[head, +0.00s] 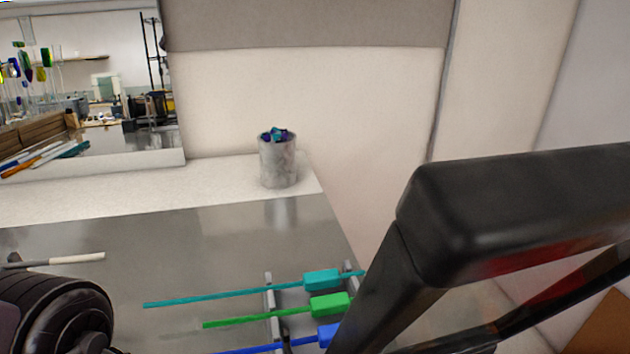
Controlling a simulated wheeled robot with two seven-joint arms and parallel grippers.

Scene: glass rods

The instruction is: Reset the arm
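My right arm (510,215) fills the right foreground as large black links, bent and close to the camera. Its gripper is not in view. A black rounded part of my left arm (60,312) shows at the bottom left corner. Its fingertips are not in view either. Glass rods with block-shaped ends lie side by side on a rack: a teal rod (322,279), a green rod (330,304) and a blue rod (328,336). The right arm hides part of the blue rod's right end.
The grey metal rack (270,290) stands on the grey table (180,240). A mottled grey cup (278,162) with blue and purple pieces stands on the white ledge behind. A pale stick (78,258) lies at the left. The table's middle is clear.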

